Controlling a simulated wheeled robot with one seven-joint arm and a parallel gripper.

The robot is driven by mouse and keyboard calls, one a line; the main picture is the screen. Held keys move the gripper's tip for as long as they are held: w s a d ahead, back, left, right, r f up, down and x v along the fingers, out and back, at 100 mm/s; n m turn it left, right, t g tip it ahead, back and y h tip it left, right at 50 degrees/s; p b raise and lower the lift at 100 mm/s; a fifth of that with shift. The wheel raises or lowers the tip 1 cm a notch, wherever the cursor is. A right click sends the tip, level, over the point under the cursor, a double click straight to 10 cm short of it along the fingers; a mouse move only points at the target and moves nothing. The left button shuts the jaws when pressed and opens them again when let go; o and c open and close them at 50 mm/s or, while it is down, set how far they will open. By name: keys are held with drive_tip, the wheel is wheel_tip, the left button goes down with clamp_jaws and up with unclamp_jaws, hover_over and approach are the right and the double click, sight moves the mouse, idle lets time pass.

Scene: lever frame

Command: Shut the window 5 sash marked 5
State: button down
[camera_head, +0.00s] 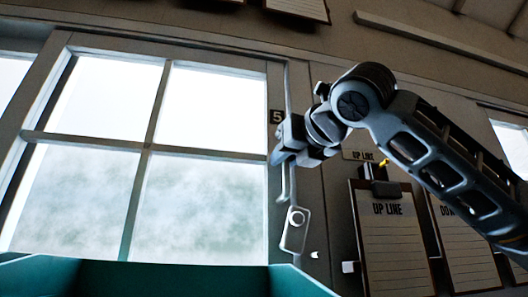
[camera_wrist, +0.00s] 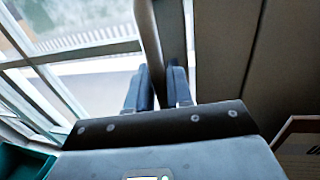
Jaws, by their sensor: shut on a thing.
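The window sash (camera_head: 144,148) has four panes in a grey frame and fills the left of the head view. A dark plate marked 5 (camera_head: 277,116) is at its right side. A slim upright bar (camera_head: 288,80) runs down beside the plate. My gripper (camera_head: 281,150) is at this bar, just below the plate. In the wrist view my gripper (camera_wrist: 157,78) has one finger on each side of an upright bar (camera_wrist: 148,35) and is shut on it. The fingers hide part of the bar. I cannot tell how far the sash stands open.
A metal latch plate (camera_head: 295,230) hangs below my gripper. Clipboards, one headed UP LINE (camera_head: 388,235), hang on the wall to the right, behind my arm. A teal edge (camera_head: 150,275) crosses the bottom of the head view.

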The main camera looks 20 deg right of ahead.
drive_tip(key=shift+d+f, duration=0.1)
drive_tip(key=shift+d, duration=0.45)
drive_tip(key=c, duration=1.2)
unclamp_jaws()
drive_tip(key=shift+d, duration=0.15)
drive_tip(key=shift+s+d+b, duration=0.2)
drive_tip(key=shift+s+b, duration=0.15)
drive_tip(key=shift+s, duration=0.95)
drive_tip(key=shift+s+d+b, duration=0.2)
drive_tip(key=shift+s+b, duration=0.2)
drive_tip(key=shift+s, duration=0.85)
drive_tip(key=shift+s+d+b, duration=0.2)
drive_tip(key=shift+s+b, duration=0.15)
drive_tip(key=shift+s, duration=0.95)
